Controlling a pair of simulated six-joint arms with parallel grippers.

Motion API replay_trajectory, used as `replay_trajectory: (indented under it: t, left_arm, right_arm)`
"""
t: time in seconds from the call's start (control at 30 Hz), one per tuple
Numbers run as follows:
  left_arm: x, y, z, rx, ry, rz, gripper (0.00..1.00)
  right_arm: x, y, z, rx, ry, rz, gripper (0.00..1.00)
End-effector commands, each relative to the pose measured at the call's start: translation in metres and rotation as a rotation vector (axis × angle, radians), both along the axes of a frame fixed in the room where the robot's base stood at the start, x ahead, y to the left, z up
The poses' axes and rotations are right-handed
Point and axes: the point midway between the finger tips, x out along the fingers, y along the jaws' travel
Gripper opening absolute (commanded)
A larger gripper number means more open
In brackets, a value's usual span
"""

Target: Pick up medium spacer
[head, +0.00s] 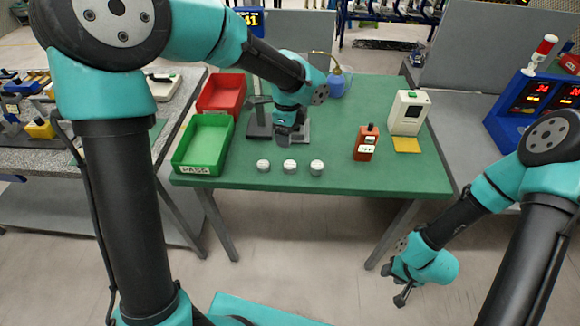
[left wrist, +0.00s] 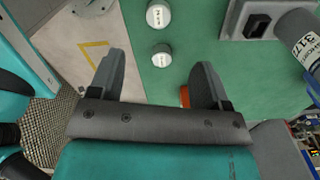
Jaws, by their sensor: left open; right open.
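Three small white-and-grey round spacers stand in a row near the front edge of the green table: a left one (head: 263,165), a middle one (head: 289,166) and a right one (head: 316,167). Their labels are too small to read, so I cannot tell which is the medium spacer. My left gripper (head: 287,138) hangs over the table just behind the row, empty. In the left wrist view its open fingers (left wrist: 158,82) are spread, with one spacer (left wrist: 161,55) ahead of the gap and another (left wrist: 158,14) beyond it. My right gripper (head: 402,294) is off the table at lower right, open and empty.
A green bin (head: 181,160) and a red bin (head: 221,92) stand at the table's left. A dark stand (head: 258,120) is behind my left gripper. An orange device (head: 366,143), a white instrument (head: 409,112) and a blue bottle (head: 336,84) stand to the right. The front right is clear.

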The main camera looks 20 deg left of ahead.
Motion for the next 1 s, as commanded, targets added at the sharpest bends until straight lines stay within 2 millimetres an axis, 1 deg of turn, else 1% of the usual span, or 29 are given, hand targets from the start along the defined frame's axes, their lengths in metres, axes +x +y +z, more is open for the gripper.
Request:
replay_trajectory:
  t: [0.03, 0.1, 0.3, 0.4, 0.53, 0.87, 1.0]
  left_arm:
    - [-0.001, 0.0, -0.01, 0.0, 0.004, -0.001, 0.71]
    - [0.0, 0.0, -0.022, 0.001, 0.004, 0.0, 0.71]
    - [-0.001, 0.0, -0.056, 0.0, 0.004, 0.0, 0.71]
    - [-0.001, 0.0, -0.07, 0.001, 0.004, 0.0, 0.71]
    - [0.0, 0.0, -0.078, 0.0, 0.001, 0.001, 0.71]
    - [0.0, 0.0, -0.079, 0.0, 0.0, 0.0, 0.71]
    - [-0.001, -0.002, -0.088, 0.0, 0.002, -0.001, 0.71]
  right_arm:
    - [0.0, 0.0, 0.0, 0.0, 0.0, 0.0, 0.43]
    - [0.0, 0.0, 0.0, 0.0, 0.0, 0.0, 0.43]
    - [0.0, 0.0, 0.0, 0.0, 0.0, 0.0, 0.43]
    - [0.0, 0.0, 0.0, 0.0, 0.0, 0.0, 0.43]
    - [0.0, 0.0, 0.0, 0.0, 0.0, 0.0, 0.43]
    - [0.0, 0.0, 0.0, 0.0, 0.0, 0.0, 0.43]
    - [0.0, 0.0, 0.0, 0.0, 0.0, 0.0, 0.43]
